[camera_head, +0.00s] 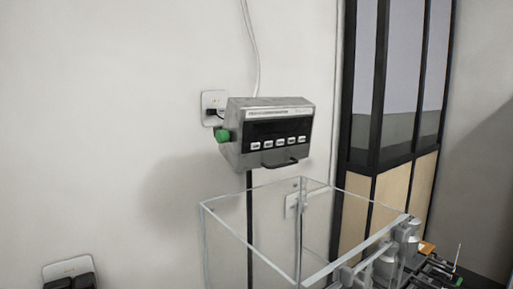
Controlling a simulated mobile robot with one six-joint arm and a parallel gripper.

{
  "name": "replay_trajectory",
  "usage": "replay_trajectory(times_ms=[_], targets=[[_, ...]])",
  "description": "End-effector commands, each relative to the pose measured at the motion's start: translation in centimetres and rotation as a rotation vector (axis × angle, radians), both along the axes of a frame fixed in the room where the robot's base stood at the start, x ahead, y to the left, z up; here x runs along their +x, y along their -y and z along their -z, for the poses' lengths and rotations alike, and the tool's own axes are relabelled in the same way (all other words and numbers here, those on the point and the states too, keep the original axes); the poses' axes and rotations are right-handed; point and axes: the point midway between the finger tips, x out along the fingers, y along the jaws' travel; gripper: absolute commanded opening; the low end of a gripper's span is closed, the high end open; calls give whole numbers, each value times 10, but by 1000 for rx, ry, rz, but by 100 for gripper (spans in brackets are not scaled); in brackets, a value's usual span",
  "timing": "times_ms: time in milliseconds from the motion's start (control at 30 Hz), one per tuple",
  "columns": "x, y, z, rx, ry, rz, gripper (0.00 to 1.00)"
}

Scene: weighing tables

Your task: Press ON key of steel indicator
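The steel indicator (235,117) is a grey metal box in front of the wall, with a dark front panel and a display that looks blank. A row of several small pale keys (280,143) runs along the lower front. Their labels are too small to read, so I cannot tell which is ON. A dark handle-like bar juts out below the keys. Grey jointed parts that look like my arm (385,262) show at the lower right, well apart from the indicator. I cannot clearly make out my gripper's fingers among the dark parts there.
A clear open-topped box (225,225) stands below and in front of the indicator. A green knob (222,136) sticks out at the indicator's left side. A wall socket (213,100) is behind it. A tall black-framed cabinet (390,165) stands right. The space left of the indicator is clear.

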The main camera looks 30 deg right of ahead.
Motion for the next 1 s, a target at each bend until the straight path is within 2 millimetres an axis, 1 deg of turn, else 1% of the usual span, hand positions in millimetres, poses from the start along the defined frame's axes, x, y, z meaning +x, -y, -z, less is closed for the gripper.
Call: replay_trajectory(times_ms=[33, 100, 167, 200, 1000], targets=[[0, 0, 0, 0, 0, 0, 34], [0, 0, 0, 0, 0, 0, 20], [0, 0, 0, 0, 0, 0, 8], [0, 0, 0, 0, 0, 0, 0], [0, 0, 0, 0, 0, 0, 0]])
